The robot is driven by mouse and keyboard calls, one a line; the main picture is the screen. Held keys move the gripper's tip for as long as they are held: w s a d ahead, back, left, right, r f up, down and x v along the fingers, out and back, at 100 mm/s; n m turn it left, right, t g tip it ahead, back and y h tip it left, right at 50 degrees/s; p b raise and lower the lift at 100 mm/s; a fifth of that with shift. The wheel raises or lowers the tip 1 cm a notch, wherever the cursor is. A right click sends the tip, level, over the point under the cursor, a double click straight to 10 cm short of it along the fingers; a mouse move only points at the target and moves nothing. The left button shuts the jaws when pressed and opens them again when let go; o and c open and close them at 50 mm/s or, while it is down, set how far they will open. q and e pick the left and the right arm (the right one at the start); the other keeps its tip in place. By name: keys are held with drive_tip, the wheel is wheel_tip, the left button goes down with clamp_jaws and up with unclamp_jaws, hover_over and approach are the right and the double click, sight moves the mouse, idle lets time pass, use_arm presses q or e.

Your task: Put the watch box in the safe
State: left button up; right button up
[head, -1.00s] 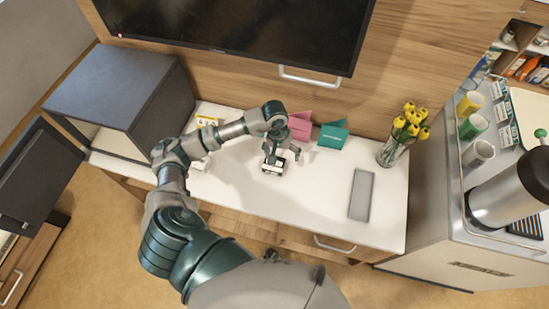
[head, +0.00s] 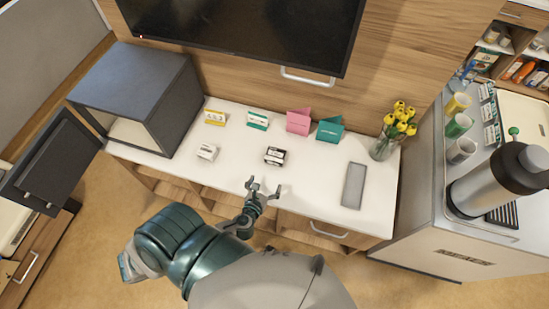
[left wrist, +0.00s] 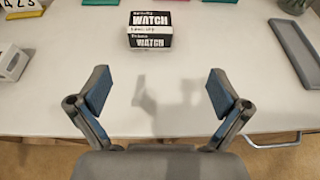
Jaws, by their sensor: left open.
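The watch box (head: 275,156) is a small black and white box on the white counter (head: 225,174). In the left wrist view the watch box (left wrist: 150,30) shows the word WATCH and lies ahead of the fingers. My left gripper (head: 264,185) is open and empty at the counter's front edge, in front of the box and apart from it. Its two fingers (left wrist: 158,92) are spread wide in the left wrist view. The safe (head: 140,92) is a dark grey box at the counter's left end, with its door (head: 50,165) swung open to the left. My right gripper is not seen.
Pink (head: 298,121) and teal (head: 330,131) cards stand behind. A grey tray (head: 354,186) and yellow flowers (head: 400,118) are to the right.

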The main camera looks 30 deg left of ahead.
sight(274, 157)
use_arm(q)
drive_tip(key=shift+w+a+f+n+y, duration=0.3)
drive_tip(key=shift+w+a+f, duration=0.25)
drive_tip(key=shift+a, duration=0.2)
drive_tip(key=shift+g, duration=0.3)
drive_tip(key=x, duration=1)
drive_tip(key=shift+d, duration=0.35)
drive_tip(key=shift+w+a, duration=0.2)
drive_tip(key=shift+w, duration=0.5)
drive_tip(key=x, duration=0.4)
drive_tip(key=shift+w+a+r, duration=0.15)
drive_tip(key=shift+w+a, duration=0.15)
drive_tip(key=shift+a, duration=0.15)
drive_tip(key=shift+s+d+r, duration=0.1)
drive_tip(key=shift+d, duration=0.05)
drive_tip(key=c, duration=1.2)
